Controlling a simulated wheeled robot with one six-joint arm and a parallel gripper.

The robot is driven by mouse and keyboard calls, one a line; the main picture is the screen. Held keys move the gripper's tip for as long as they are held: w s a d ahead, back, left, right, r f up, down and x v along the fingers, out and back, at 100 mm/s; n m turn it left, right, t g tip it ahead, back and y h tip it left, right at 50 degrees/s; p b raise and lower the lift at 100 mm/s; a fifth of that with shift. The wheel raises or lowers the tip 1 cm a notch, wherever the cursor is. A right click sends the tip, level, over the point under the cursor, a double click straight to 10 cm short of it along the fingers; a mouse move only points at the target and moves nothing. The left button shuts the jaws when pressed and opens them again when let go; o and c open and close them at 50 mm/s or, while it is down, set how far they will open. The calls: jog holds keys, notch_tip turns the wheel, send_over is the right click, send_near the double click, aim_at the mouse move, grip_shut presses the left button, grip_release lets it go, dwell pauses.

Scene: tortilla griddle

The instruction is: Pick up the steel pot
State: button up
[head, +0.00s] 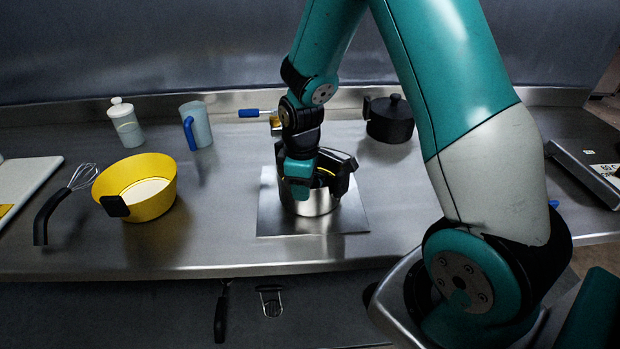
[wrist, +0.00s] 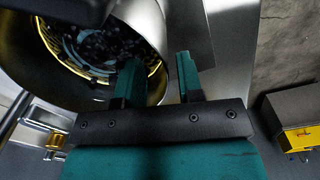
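The steel pot (head: 316,204) stands on the square steel plate in the middle of the counter. Its upper part is partly hidden behind my gripper (head: 299,181). In the wrist view the pot (wrist: 152,22) fills the upper left, with its opening facing the camera and a yellowish ring and dark specks inside. My gripper (wrist: 160,78) has its two teal fingers apart, with a gap between them. One finger overlaps the pot's opening and the other is outside its wall, so they appear to straddle the rim. I cannot tell whether either finger touches it.
The steel plate (head: 277,222) has bare room around the pot. A black lidded pot (head: 390,121) stands behind right. My arm covers the right side.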

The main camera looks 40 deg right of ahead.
jog(key=shift+s+f, duration=0.1)
jog(key=shift+f, duration=1.7)
grip_shut()
